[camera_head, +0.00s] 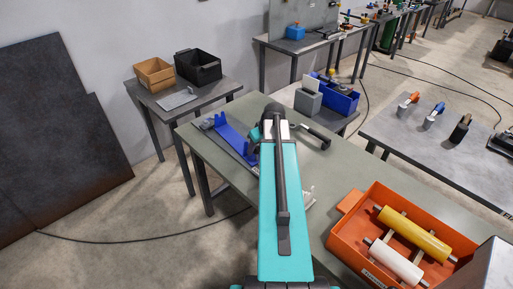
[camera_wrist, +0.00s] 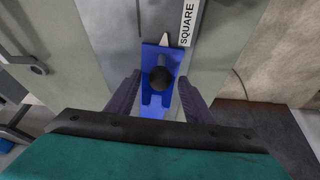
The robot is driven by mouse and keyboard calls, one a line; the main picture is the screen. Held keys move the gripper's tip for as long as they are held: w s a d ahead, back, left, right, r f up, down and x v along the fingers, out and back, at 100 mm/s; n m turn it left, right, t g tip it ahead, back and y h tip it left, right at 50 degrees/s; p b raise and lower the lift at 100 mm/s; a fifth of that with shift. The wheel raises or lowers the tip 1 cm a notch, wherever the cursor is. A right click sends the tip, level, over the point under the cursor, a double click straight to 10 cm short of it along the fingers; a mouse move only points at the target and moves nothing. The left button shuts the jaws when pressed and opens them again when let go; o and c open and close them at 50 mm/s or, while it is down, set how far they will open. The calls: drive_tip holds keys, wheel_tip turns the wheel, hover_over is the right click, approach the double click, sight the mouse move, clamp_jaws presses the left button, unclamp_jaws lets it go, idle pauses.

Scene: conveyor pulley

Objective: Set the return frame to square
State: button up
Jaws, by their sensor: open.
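The blue return frame (camera_head: 232,138) lies along the left part of the green-grey bench in the head view. In the wrist view the blue frame (camera_wrist: 151,54) has a round dark knob (camera_wrist: 160,80) on it. A white pointer (camera_wrist: 164,40) sits at its upper end, on a grey plate, just left of a white SQUARE label (camera_wrist: 187,22). Whether the pointer lines up with a mark is unclear. My gripper (camera_wrist: 159,78) is open, with one finger on each side of the knob. I cannot tell whether either finger touches it. My arm hides the gripper's fingers in the head view.
An orange tray (camera_head: 343,238) with a yellow roller (camera_head: 413,234) and a white roller (camera_head: 394,262) stands at the bench's right. A black-handled tool (camera_head: 315,136) lies beyond my arm. A side table at left holds a brown box (camera_head: 154,74) and a black bin (camera_head: 198,67).

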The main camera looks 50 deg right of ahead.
clamp_jaws()
idle(0.3)
drive_tip(key=shift+w+d, duration=0.1)
